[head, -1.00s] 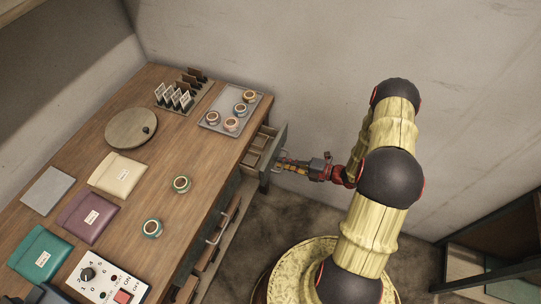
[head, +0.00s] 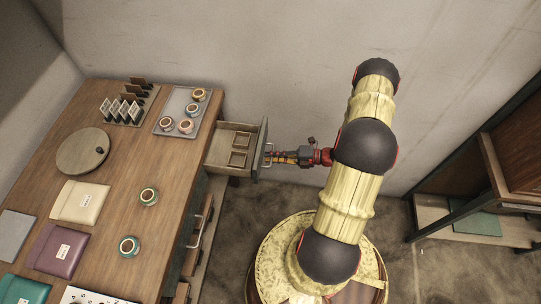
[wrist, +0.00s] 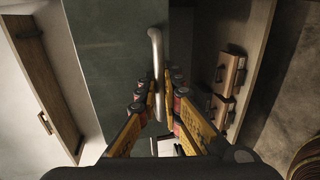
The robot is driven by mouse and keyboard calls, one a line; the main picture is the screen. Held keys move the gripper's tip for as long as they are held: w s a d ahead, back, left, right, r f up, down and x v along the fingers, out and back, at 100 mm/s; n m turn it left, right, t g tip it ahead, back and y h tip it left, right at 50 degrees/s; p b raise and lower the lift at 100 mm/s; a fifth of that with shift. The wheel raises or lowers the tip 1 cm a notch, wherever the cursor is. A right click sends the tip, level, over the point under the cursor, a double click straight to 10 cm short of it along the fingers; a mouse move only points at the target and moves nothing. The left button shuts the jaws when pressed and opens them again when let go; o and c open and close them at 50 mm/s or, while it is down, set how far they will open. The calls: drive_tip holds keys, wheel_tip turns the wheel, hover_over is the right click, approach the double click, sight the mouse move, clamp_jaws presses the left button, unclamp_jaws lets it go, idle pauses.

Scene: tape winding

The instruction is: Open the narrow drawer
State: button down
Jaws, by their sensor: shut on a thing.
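The narrow drawer (head: 223,153) at the far end of the desk stands well out from the desk's right side, with small compartments inside. Its dark green front (head: 262,148) faces my arm. My gripper (head: 272,156) is at the drawer front in the head view. In the wrist view my gripper (wrist: 158,107) has its two yellow and black fingers on either side of the metal bar handle (wrist: 157,62), shut on it. The handle's lower part is partly hidden by the fingers.
Another handle (head: 197,232) shows lower along the desk's side. The desk top (head: 115,190) bears a round board (head: 83,151), a tray of tape rolls (head: 160,127) and pouches. A shelf unit (head: 475,215) stands at the right.

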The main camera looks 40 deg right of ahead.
drive_tip(key=c, duration=2.3)
unclamp_jaws()
drive_tip(key=shift+d, duration=0.1)
drive_tip(key=v, duration=1.1)
drive_tip(key=shift+s+d, duration=0.25)
drive_tip(key=shift+s, duration=0.1)
